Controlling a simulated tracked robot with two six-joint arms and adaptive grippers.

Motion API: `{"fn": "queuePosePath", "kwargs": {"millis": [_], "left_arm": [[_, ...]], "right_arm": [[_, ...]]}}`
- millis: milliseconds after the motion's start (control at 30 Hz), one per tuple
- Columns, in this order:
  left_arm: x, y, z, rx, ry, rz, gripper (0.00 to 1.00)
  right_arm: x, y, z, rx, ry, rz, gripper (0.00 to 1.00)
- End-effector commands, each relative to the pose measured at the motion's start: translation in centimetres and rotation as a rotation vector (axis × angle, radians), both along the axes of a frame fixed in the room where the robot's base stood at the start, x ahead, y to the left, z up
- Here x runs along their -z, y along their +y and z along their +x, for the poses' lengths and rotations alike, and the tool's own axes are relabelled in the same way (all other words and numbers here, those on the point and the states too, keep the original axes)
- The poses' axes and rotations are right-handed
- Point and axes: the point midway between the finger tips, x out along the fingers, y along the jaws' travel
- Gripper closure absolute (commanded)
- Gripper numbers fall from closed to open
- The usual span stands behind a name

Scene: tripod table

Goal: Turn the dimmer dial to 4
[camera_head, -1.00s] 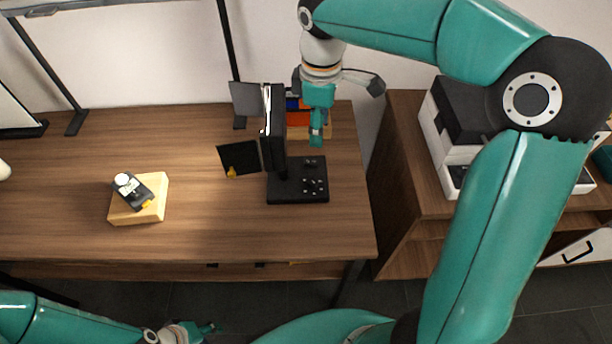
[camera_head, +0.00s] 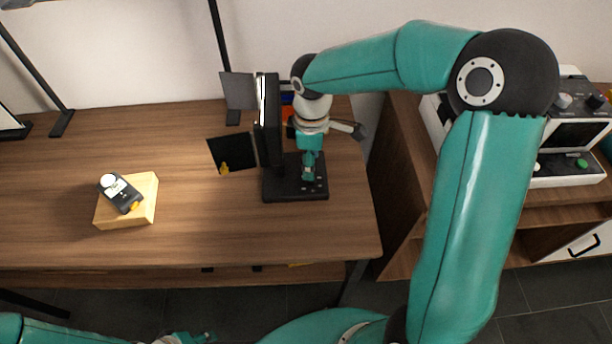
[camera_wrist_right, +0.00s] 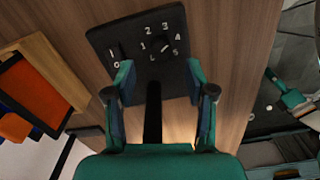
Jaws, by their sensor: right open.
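The dimmer dial (camera_wrist_right: 160,48) is a dark knob on the black base (camera_head: 282,187) of a lamp on the table. White numbers ring it in the right wrist view, with 3 and 4 toward the top right. A short white mark shows on the knob, seeming to point toward 4, but it is too small to be sure. My right gripper (camera_head: 308,178) is over the base, and its two fingers (camera_wrist_right: 160,72) are apart with nothing between them. I cannot tell whether they touch anything. My left gripper (camera_head: 190,338) is at the bottom edge, partly cut off.
A switch marked 0 and 1 (camera_wrist_right: 117,51) sits beside the dial. The upright black lamp panel (camera_head: 268,115) stands just left of my right gripper. A grey device (camera_head: 120,193) lies on a wooden block (camera_head: 145,212) at left. A cabinet (camera_head: 400,180) stands to the right.

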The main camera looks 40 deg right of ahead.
Motion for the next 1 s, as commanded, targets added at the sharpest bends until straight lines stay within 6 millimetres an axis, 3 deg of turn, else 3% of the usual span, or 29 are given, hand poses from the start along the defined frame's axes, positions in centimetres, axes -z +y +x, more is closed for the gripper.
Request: {"fn": "queuePosePath", "kwargs": {"millis": [100, 300, 700, 1000], "left_arm": [[0.3, 0.0, 0.0, 0.0, 0.0, 0.0, 0.6], [0.4, 0.0, 0.0, 0.0, 0.0, 0.0, 0.6], [0.4, 0.0, 0.0, 0.0, 0.0, 0.0, 0.6], [0.4, 0.0, 0.0, 0.0, 0.0, 0.0, 0.6]], "right_arm": [[2.4, 0.0, -0.1, 0.001, 0.004, 0.0, 0.45], [4.6, 0.0, 0.0, 0.0, 0.001, 0.0, 0.45], [5.2, 0.0, 0.0, 0.001, -0.001, -0.001, 0.45], [5.1, 0.0, 0.0, 0.001, -0.001, -0.001, 0.95]]}}
